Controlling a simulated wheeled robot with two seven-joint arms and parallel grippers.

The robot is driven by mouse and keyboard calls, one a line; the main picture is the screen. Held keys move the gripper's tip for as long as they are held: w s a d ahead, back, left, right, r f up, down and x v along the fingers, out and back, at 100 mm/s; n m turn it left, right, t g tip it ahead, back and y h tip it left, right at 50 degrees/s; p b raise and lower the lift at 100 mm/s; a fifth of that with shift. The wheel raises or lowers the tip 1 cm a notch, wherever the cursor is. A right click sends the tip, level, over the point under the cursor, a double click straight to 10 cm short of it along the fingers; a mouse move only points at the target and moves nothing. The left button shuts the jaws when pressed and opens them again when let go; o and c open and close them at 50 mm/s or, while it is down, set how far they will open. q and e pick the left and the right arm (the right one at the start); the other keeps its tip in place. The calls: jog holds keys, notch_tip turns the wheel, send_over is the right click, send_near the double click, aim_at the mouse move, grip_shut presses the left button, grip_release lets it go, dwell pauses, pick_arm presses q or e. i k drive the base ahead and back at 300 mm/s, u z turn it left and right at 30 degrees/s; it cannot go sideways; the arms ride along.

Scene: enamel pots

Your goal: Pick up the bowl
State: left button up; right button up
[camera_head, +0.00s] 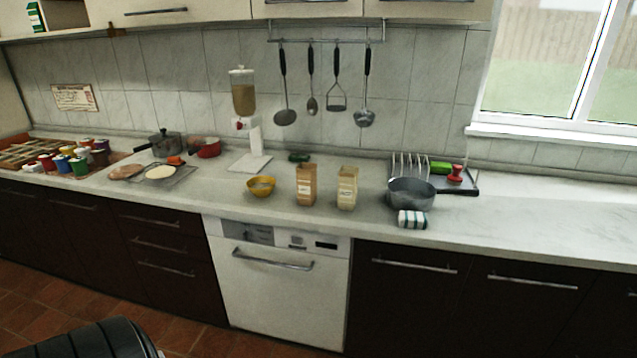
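A small yellow bowl (261,187) stands upright on the light countertop (225,188), near its front edge and above the white dishwasher. Its inside looks paler, and I cannot tell whether it holds anything. A larger grey metal bowl-like vessel (411,194) stands further right, in front of a dish rack. Neither of my grippers is in view.
Two food packages, one brown (306,186) and one cream (347,188), stand right of the yellow bowl. A grain dispenser (243,95) is behind it. The counter's right end is clear.

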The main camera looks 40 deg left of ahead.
aim_at(261, 187)
jog(key=z, duration=0.05)
jog(key=i, duration=0.9)
jog(key=u, duration=0.8)
jog(key=i, duration=0.7)
jog(key=u, duration=0.7)
